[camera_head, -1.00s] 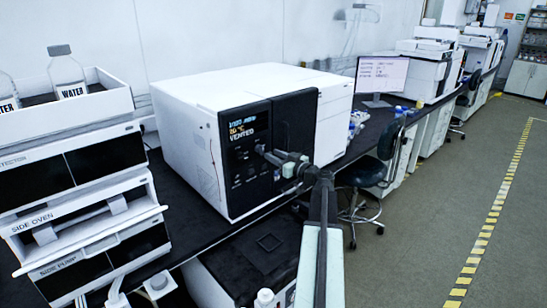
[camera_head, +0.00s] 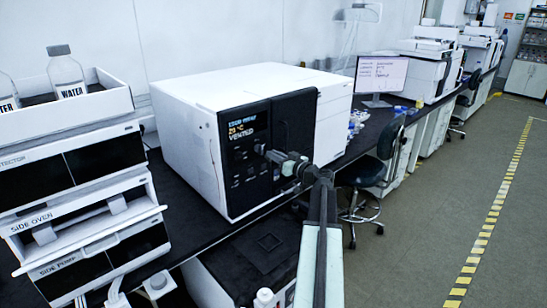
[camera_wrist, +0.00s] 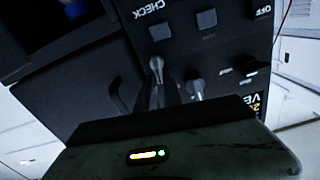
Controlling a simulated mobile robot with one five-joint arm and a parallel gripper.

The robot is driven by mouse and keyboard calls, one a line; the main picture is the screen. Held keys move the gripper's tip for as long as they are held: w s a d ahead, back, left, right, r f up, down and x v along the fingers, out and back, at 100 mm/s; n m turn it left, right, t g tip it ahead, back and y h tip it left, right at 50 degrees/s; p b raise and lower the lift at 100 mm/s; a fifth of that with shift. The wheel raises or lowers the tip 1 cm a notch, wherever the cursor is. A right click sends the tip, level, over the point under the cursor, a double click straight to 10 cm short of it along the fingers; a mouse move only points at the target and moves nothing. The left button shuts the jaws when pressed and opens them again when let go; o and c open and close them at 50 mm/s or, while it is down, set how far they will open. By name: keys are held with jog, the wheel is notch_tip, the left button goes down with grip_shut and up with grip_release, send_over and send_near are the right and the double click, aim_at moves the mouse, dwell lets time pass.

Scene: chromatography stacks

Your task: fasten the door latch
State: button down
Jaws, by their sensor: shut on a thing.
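The white instrument (camera_head: 225,90) stands on the dark bench, with a black front panel (camera_head: 245,175) whose display reads "VENTED". To the right of that panel is its dark door (camera_head: 296,125), which looks flush with the front. My gripper (camera_head: 270,156) is at the panel, near the door's left edge. In the wrist view, my gripper (camera_wrist: 168,92) is shut around a small grey lever (camera_wrist: 156,66), seemingly the latch; the fingers hide its lower part. A second grey lever (camera_wrist: 196,88) is beside it. A curved black handle (camera_wrist: 118,98) shows on the left.
Square buttons (camera_wrist: 207,30) and a "CHECK" label are close by on the panel. A stack of modules (camera_head: 80,200) with water bottles (camera_head: 67,72) stands left. A monitor (camera_head: 381,76) and stool (camera_head: 365,175) are to the right. The floor aisle (camera_head: 430,220) is clear.

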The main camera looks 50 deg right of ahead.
jog(key=shift+d+f+m+b, duration=0.3)
jog(key=shift+f+m+b, duration=0.05)
jog(key=shift+m, duration=2.4)
jog(key=shift+d+f+m+b, duration=0.3)
jog(key=shift+d+m+b, duration=0.05)
jog(key=shift+m, duration=2.35)
jog(key=shift+d+f+m+b, duration=0.3)
jog(key=shift+f+m+b, duration=0.05)
jog(key=shift+m, duration=2.4)
jog(key=c, duration=1.5)
grip_release()
